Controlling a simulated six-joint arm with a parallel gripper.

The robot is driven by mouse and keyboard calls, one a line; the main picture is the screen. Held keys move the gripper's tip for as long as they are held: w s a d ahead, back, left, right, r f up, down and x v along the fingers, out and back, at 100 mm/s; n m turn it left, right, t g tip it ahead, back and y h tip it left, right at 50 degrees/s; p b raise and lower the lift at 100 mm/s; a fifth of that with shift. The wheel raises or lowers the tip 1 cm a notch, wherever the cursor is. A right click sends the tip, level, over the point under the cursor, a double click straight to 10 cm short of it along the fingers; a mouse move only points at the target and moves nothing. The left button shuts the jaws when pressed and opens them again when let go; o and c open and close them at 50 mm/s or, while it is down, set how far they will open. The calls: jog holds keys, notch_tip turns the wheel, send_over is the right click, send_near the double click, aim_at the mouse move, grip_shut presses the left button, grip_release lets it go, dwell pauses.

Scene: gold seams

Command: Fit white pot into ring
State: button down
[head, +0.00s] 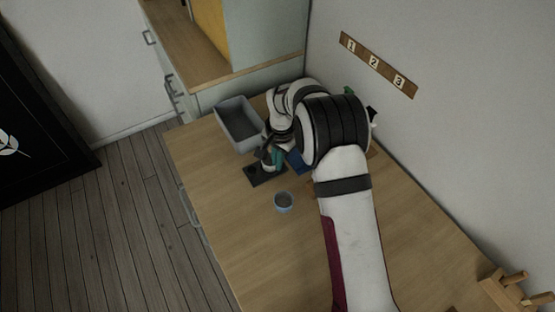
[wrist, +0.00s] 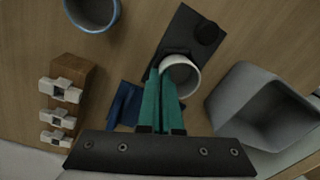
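The white pot (wrist: 184,76) shows its open mouth in the wrist view. It is at or just over the black board (wrist: 187,28), beside a dark upright part of it; the board also shows in the head view (head: 262,177). My gripper (wrist: 158,72) has green fingers close together at the pot's left wall, seemingly pinching it. In the head view my gripper (head: 272,160) is low over the board, and the pot is mostly hidden. I cannot make out the ring clearly, nor whether the pot sits inside it.
A blue-grey cup (head: 284,203) stands nearer the front; it also shows in the wrist view (wrist: 93,12). A grey bin (head: 236,120) is behind the board. Blue cloth (wrist: 124,106) and a wooden block with white pieces (wrist: 70,85) lie left in the wrist view.

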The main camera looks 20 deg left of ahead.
jog(key=c, duration=1)
grip_release()
jog(key=shift+s+d+r, duration=0.1)
jog(key=shift+r, duration=2.4)
notch_tip(320, 180, up, 16)
jog(key=shift+s+d, duration=0.2)
jog(key=shift+d, duration=0.25)
jog(key=shift+f, duration=0.1)
